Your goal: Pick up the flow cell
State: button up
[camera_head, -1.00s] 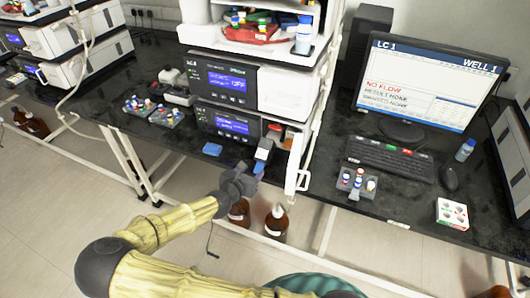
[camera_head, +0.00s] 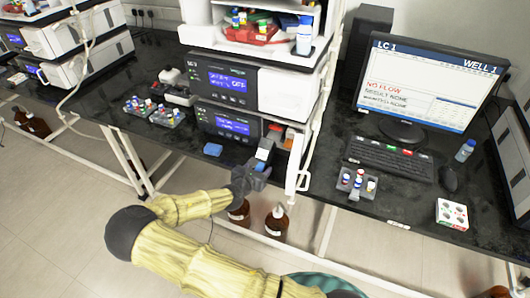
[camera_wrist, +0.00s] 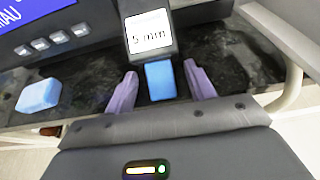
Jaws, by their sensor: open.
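A grey block with a white label that seems to read "5 mm" (camera_wrist: 149,33) and a blue front part (camera_wrist: 160,82) sits at the bench's front edge; it looks like the flow cell. In the head view the grey block (camera_head: 264,149) stands before the lower instrument. My gripper (camera_wrist: 161,72) is open, its two pale purple fingers on either side of the blue part, with gaps visible on both sides. In the head view my gripper (camera_head: 252,178) is at the bench edge, partly covering the blue part.
A separate blue block (camera_wrist: 39,94) lies to the left, also in the head view (camera_head: 212,149). The instrument stack (camera_head: 228,122) rises behind. Brown bottles (camera_head: 276,220) stand below the bench.

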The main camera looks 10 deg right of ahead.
aim_at(264, 150)
dwell(0.4)
grip_shut()
jog(key=shift+r, duration=0.2)
jog(key=shift+s+a+r, duration=0.1)
jog(key=shift+a+r, duration=0.05)
jog(key=shift+r, duration=0.05)
notch_tip(264, 150, up, 6)
jog(key=shift+r, duration=0.15)
jog(key=s+a, duration=1.1)
jog(key=s, duration=0.5)
jog(key=shift+a, duration=0.25)
jog(key=shift+w, duration=0.1)
